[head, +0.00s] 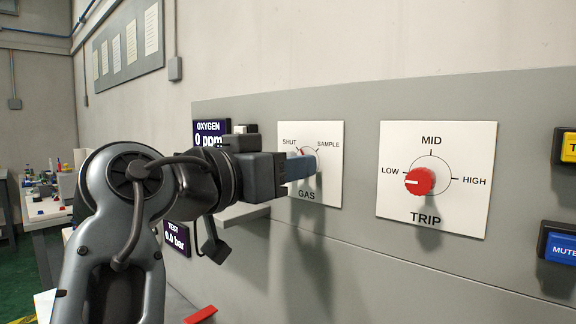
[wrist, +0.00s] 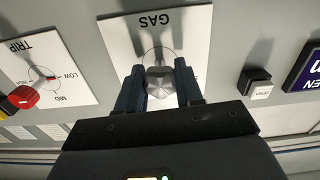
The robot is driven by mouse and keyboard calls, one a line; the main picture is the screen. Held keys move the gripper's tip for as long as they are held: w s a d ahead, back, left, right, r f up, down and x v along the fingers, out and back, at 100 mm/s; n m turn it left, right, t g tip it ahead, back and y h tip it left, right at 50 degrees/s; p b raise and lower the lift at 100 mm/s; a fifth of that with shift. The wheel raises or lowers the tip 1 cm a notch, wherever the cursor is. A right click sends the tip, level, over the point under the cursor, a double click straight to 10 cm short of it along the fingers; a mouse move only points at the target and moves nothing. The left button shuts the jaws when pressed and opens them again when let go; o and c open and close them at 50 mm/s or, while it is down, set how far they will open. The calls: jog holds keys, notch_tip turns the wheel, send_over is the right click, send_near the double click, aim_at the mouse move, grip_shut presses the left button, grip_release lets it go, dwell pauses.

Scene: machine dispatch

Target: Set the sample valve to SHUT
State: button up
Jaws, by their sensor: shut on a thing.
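The sample valve is a silver knob (wrist: 160,82) on the white GAS plate (head: 328,190), which is marked SHUT at upper left and SAMPLE at upper right. My gripper (wrist: 159,72) is shut on the knob, with one dark blue finger on each side of it in the wrist view. In the head view my gripper (head: 311,164) reaches the plate from the left and its fingers hide most of the knob. A small red mark shows above the fingers, toward the SHUT side. The knob's exact angle is hard to tell.
To the right is the TRIP plate (head: 465,215) with a red knob (head: 420,181) pointing to LOW. Yellow (head: 568,146) and blue MUTE (head: 559,246) buttons sit at the far right. The OXYGEN display (head: 210,132) reads 0 ppm, behind my arm. A white button (wrist: 261,91) is beside the GAS plate.

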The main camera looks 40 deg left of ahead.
jog(key=c, duration=0.3)
jog(key=shift+r+n+p, duration=0.1)
jog(key=shift+n+p, duration=0.5)
jog(key=shift+n, duration=1)
jog(key=o, duration=1)
jog(key=s, duration=0.2)
jog(key=s+b, duration=0.1)
jog(key=s, duration=0.2)
jog(key=s+b, duration=0.1)
jog(key=s, duration=0.1)
jog(key=shift+s+a, duration=0.3)
jog(key=shift+s, duration=0.1)
